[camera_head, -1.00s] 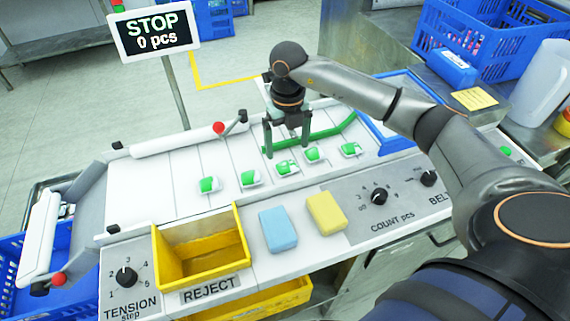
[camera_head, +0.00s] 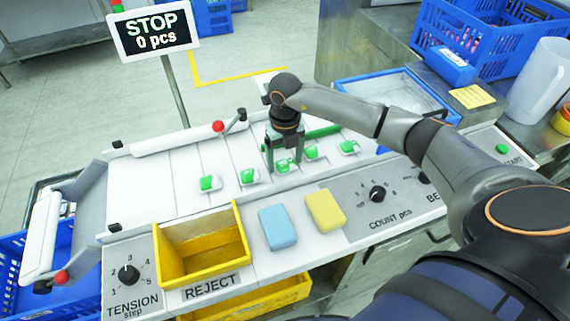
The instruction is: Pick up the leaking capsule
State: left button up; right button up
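Several green-and-white capsules lie in a row on the white slatted belt (camera_head: 178,164): one at the left (camera_head: 209,183), a second capsule (camera_head: 249,177), a middle capsule (camera_head: 286,166), a fourth capsule (camera_head: 311,152) and one at the right (camera_head: 349,147). Which one leaks I cannot make out. My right gripper (camera_head: 284,163) points down at the middle capsule, with its fingers on either side of it. The fingers look apart, but contact with the capsule is unclear. My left gripper is not in view.
A yellow reject bin (camera_head: 180,278) stands in front of the belt, with a blue sponge (camera_head: 277,228) and a yellow sponge (camera_head: 326,211) beside it. A blue tray (camera_head: 440,112) lies behind my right arm.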

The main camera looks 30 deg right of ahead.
jog(key=c, duration=1.1)
jog(key=shift+r, duration=0.1)
